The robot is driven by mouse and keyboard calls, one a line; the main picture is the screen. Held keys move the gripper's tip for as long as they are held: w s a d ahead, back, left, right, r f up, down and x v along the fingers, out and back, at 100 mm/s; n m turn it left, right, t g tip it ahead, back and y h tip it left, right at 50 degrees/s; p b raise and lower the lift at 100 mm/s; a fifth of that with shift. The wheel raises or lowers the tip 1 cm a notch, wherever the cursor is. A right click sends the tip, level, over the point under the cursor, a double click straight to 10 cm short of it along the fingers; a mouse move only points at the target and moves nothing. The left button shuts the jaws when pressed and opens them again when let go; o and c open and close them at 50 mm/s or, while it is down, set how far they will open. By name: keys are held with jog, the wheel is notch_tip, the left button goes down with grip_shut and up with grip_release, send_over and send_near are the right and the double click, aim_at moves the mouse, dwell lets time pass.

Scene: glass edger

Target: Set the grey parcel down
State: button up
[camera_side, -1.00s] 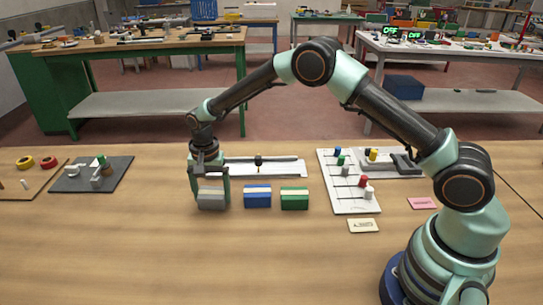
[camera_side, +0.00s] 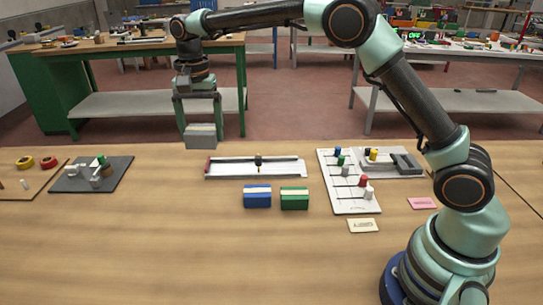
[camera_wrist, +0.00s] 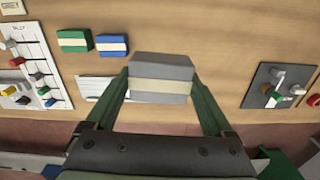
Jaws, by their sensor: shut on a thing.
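The grey parcel (camera_side: 201,136), a grey box with a pale band, is held between the two green fingers of my gripper (camera_side: 200,124). Part of the white rail tray (camera_wrist: 98,86) is hidden behind the parcel and a finger in the wrist view.
A blue parcel (camera_side: 257,197) and a green parcel (camera_side: 294,199) stand side by side on the table. Behind them lies the white rail tray (camera_side: 225,168). A white board with coloured pegs (camera_side: 345,205) is to the right, a dark mat (camera_side: 75,183) to the left. The front left table is clear.

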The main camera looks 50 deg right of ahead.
jog(key=shift+d+r, duration=0.15)
jog(key=shift+r, duration=0.3)
jog(key=d, duration=1.1)
send_over(278, 168)
jog(key=shift+n, duration=0.4)
notch_tip(278, 168, down, 19)
jog(key=shift+f, duration=0.1)
